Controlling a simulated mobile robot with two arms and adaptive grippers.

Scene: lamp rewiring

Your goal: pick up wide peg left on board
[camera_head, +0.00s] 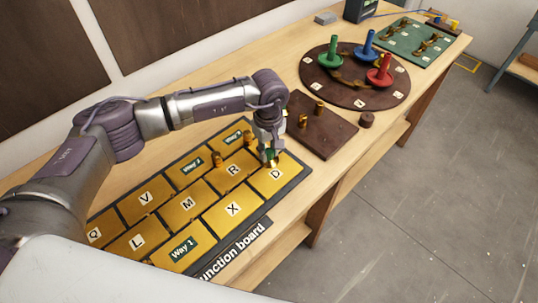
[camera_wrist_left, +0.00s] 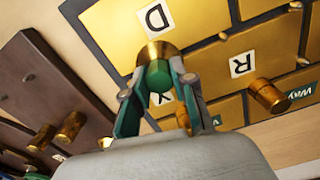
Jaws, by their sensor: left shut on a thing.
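My left gripper (camera_head: 267,150) is over the gold plate marked D, at the right end of the junction board (camera_head: 233,208). It is shut on a brass peg with a green top (camera_head: 271,161). In the left wrist view, the left gripper's fingers (camera_wrist_left: 158,85) close on both sides of the peg's green part, and its wide brass end (camera_wrist_left: 157,50) is by the D plate. I cannot tell whether it touches the plate. Other brass pegs stand on the board, one (camera_head: 217,159) near Way 2 and one (camera_head: 247,138) near Way 3. My right gripper is not in view.
A dark brown board (camera_head: 330,138) with brass pegs lies just beyond the junction board. Behind it is a round brown board (camera_head: 315,78) with green, blue and red spindles. A green board (camera_head: 440,45) lies farther back. A small brown knob (camera_head: 367,120) stands near the table edge.

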